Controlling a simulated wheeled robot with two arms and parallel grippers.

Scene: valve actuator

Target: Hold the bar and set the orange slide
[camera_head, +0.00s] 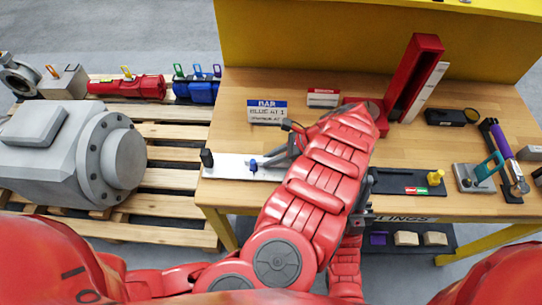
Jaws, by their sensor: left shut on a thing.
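The pale bar (226,166) lies along the front of the bench, with a black upright block (207,158) at its left end and a small blue slide (253,165) on it. My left gripper (270,162) is shut on the bar, just right of the blue slide; the exact contact is small and partly covered. My red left arm hides the bar's right part. I see no orange slide. My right gripper (363,207) shows only as dark parts behind the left arm at the bench front, and its jaws are hidden.
A blue-headed BAR card (267,111) and a red-headed card (323,97) stand behind. A tall red bracket (415,75), a dark fixture with a yellow knob (436,178) and a teal-handled plate (487,170) occupy the right. Pallets (170,180) with machine parts stand left.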

